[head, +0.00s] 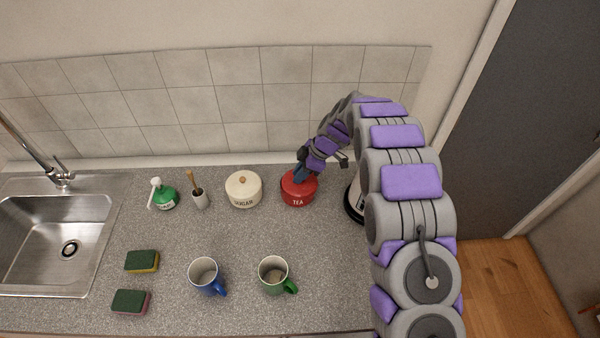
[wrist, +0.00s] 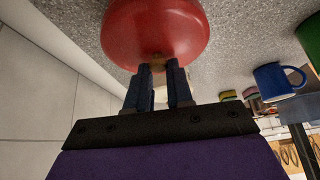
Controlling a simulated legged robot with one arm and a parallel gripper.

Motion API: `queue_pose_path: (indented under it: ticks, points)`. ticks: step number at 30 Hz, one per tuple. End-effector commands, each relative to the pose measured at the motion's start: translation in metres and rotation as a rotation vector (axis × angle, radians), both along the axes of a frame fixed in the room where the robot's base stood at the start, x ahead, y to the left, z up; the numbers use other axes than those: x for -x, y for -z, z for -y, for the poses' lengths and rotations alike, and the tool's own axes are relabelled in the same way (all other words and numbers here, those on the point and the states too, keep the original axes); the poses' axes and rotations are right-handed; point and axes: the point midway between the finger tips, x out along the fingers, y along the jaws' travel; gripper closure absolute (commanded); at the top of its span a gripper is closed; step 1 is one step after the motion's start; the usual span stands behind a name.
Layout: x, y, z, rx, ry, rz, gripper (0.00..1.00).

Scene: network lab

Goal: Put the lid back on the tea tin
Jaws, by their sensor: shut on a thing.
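The red tea tin (head: 298,200), marked TEA, stands upright on the counter against the back, right of the sugar tin. My gripper (head: 299,178) comes down over its top from the upper right. In the wrist view my gripper (wrist: 158,70) has its two dark blue fingers on either side of the small tan knob (wrist: 157,60) of the red rounded lid (wrist: 155,28). The gripper is shut on this knob. The lid is at the tin's top in the head view; I cannot tell whether it is fully seated. The fingers partly hide the lid.
The sugar tin (head: 243,188) stands close left of the tea tin; a dark-based appliance (head: 353,203) stands close right, partly behind my arm. Blue mug (head: 205,275) and green mug (head: 273,274) stand in front. Sponges (head: 142,262) and the sink (head: 50,235) are further left.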

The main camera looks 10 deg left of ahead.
Motion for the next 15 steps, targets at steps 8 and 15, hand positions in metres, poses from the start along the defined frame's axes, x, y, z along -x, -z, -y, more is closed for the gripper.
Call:
queue_pose_path:
  ticks: [8,15]
  points:
    - [-0.0005,-0.0006,0.0034,-0.004,0.002,0.0,1.0]
    - [-0.0007,0.0015,-0.0046,0.001,0.001,0.001,1.0]
